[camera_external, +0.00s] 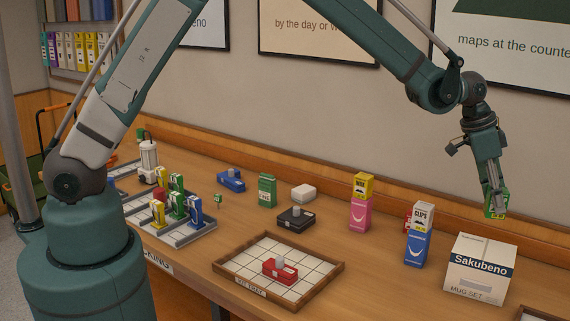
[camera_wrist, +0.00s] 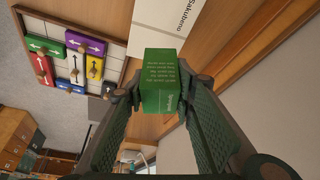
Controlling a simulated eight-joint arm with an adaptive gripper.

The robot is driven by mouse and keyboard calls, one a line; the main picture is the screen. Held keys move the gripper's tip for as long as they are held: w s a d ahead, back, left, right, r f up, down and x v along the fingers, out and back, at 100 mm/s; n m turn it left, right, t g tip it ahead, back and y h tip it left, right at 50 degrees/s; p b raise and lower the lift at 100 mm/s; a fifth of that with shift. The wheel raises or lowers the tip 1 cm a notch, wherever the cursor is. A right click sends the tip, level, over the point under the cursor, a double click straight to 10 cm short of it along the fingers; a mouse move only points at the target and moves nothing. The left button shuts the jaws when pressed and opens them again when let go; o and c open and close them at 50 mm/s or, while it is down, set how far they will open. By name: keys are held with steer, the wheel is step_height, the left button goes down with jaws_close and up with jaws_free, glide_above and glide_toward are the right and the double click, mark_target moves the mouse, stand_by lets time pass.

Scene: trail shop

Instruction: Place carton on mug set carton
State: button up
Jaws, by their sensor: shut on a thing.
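My gripper (camera_external: 494,200) is shut on a small green carton (camera_external: 497,212) with printed text; fingers partly cover it in the external view. The wrist view shows my gripper's fingers (camera_wrist: 161,94) on both sides of the green carton (camera_wrist: 160,82). The white mug set carton (camera_external: 474,283), with a dark "Sakubeno" band, stands upright on the counter at the right. The held carton is higher than the mug set carton's top, with a visible gap. In the wrist view the mug set carton (camera_wrist: 163,30) shows just beyond the held carton.
A yellow box sits on a pink carton (camera_external: 361,216); a "CLIPS" box sits on a blue carton (camera_external: 416,250), left of the mug set carton. Another green carton (camera_external: 267,191) stands farther left. A wooden-rimmed tray (camera_external: 325,286) holds a red item. A tray with coloured arrow tiles shows in the wrist view (camera_wrist: 118,56).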

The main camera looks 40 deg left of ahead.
mark_target(485, 210)
stand_by(0.3)
steer(key=shift+f, duration=3.15)
steer(key=shift+f, duration=1.85)
steer(key=shift+f, duration=0.25)
steer(key=o, duration=0.9)
steer(key=shift+r, duration=0.1)
steer(key=shift+r, duration=0.1)
steer(key=shift+v, duration=6.05)
